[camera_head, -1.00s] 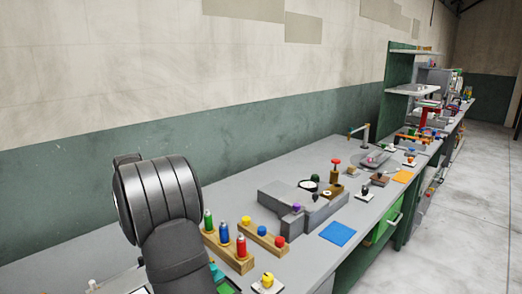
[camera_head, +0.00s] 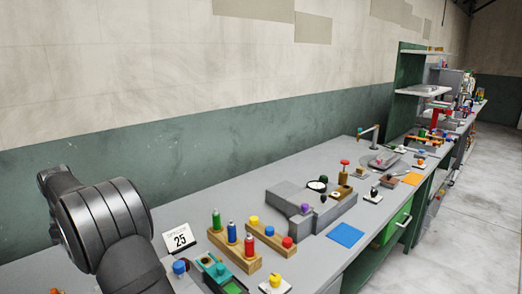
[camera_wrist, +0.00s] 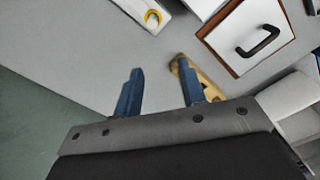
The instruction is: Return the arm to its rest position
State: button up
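My gripper (camera_wrist: 158,76) shows in the wrist view as two blue fingers standing apart with only grey surface between them. It is open and empty. Its right fingertip overlaps a tan, wood-coloured piece (camera_wrist: 207,88) in the picture; I cannot tell whether they touch. In the head view my dark grey arm (camera_head: 105,220) is bent at the lower left, and the gripper end is out of sight.
The grey bench (camera_head: 315,160) runs along the wall. A calendar (camera_head: 179,239) reading 25, a teal press (camera_head: 215,269), a wooden rack (camera_head: 236,256) of coloured bottles and a grey block fixture (camera_head: 290,196) stand right of my arm. A blue mat (camera_head: 341,234) lies near the front edge.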

jog(key=s+a+f, duration=0.4)
jog(key=s+a, duration=0.3)
jog(key=a, duration=0.2)
jog(key=shift+a, duration=0.2)
jog(key=o, duration=1.4)
jog(key=s+d+r+n, duration=0.3)
jog(key=s+d, duration=0.1)
jog(key=s, duration=0.2)
jog(key=s+d+r+n, duration=0.3)
jog(key=s+n, duration=0.1)
jog(key=s, duration=0.3)
jog(key=f, duration=1)
jog(key=shift+s+d+f, duration=0.1)
jog(key=shift+d+f, duration=0.1)
jog(key=shift+f, duration=0.05)
